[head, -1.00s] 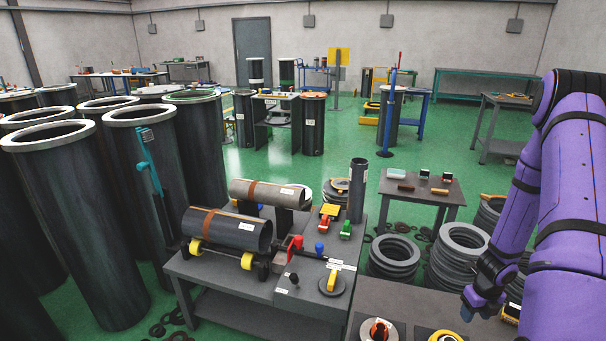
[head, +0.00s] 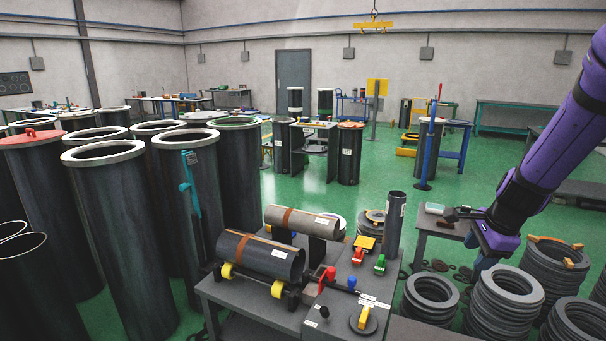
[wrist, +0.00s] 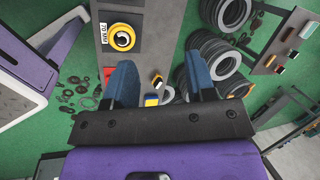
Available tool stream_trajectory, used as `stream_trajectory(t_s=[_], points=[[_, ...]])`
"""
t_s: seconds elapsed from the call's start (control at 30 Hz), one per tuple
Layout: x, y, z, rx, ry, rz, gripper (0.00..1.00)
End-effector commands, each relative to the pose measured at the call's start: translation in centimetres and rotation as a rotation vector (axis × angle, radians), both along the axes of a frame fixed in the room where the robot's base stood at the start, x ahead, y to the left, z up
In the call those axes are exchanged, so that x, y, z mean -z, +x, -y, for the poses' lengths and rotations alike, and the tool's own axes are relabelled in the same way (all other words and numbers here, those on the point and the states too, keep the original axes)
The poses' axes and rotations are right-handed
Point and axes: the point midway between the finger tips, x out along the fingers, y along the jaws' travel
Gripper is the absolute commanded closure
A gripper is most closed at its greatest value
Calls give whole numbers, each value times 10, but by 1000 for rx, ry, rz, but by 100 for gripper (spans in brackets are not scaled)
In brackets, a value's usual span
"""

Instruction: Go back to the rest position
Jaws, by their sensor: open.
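My gripper (wrist: 162,78) is open in the wrist view, its two blue fingers spread apart with nothing between their tips. In the head view my gripper (head: 484,262) hangs at the end of my purple arm at the right, pointing down. It appears in front of the stacked grey rings and the small side table, apart from them. The fingertips are too small there to make out well.
In the head view a grey bench (head: 240,294) holds a dark pipe (head: 262,257) on yellow rollers. Tall flanged cylinders (head: 104,200) crowd the left. Stacked grey rings (head: 503,298) stand at the right. A bench with a yellow ring (wrist: 122,38) shows in the wrist view.

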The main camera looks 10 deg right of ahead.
Motion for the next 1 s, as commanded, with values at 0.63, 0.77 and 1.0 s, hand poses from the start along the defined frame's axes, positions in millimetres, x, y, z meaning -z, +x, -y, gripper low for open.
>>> stream_trajectory(t_s=[0.63,0.77,1.0], points=[[-153,-107,-122,-1048,-384,151,49],[-171,-138,-135,-1238,-479,166,49],[-190,-187,-147,-1511,-634,177,49]])
